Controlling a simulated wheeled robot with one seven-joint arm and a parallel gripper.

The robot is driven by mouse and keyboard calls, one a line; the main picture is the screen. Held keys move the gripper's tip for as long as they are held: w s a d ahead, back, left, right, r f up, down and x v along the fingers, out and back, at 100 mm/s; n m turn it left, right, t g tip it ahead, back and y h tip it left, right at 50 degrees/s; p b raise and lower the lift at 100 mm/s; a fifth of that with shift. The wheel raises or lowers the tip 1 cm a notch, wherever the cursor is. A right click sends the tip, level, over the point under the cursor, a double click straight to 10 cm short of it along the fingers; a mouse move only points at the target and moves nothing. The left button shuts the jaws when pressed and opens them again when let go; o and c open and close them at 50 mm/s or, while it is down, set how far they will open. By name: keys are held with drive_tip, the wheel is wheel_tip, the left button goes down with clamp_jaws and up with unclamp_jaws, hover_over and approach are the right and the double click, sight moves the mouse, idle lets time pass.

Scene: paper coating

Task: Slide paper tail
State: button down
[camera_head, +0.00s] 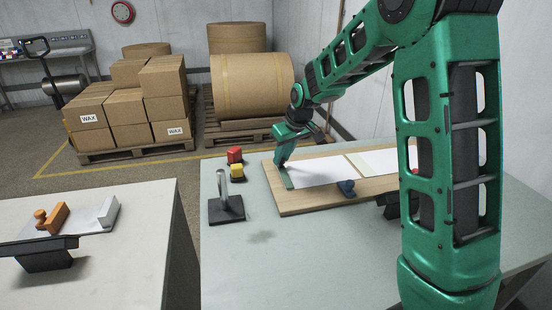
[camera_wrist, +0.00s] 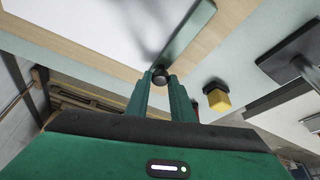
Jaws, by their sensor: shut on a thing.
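A white paper sheet (camera_head: 318,171) lies on a wooden board (camera_head: 296,205) on the table. A grey-green strip (camera_head: 287,181) lies along the paper's left end; the strip (camera_wrist: 188,32) and paper (camera_wrist: 105,22) also show in the wrist view. My gripper (camera_head: 282,164) is low over the board's left end, at the strip's far end. In the wrist view my gripper (camera_wrist: 162,86) is shut on a dark round knob (camera_wrist: 160,74) at the strip's end. A second white sheet (camera_head: 388,162) lies further right, partly behind my arm.
A red block (camera_head: 234,154), a yellow block (camera_head: 237,172) and a black-based metal post (camera_head: 226,208) stand left of the board. The table's (camera_head: 300,265) front is clear. Another table (camera_head: 110,265) is at left.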

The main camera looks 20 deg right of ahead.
drive_tip(key=shift+a, duration=0.15)
drive_tip(key=c, duration=1.6)
unclamp_jaws()
drive_tip(key=shift+o, duration=0.2)
drive_tip(key=shift+r, duration=0.1)
drive_tip(key=v, duration=1)
drive_tip(key=shift+r, duration=0.2)
drive_tip(key=shift+s, duration=0.15)
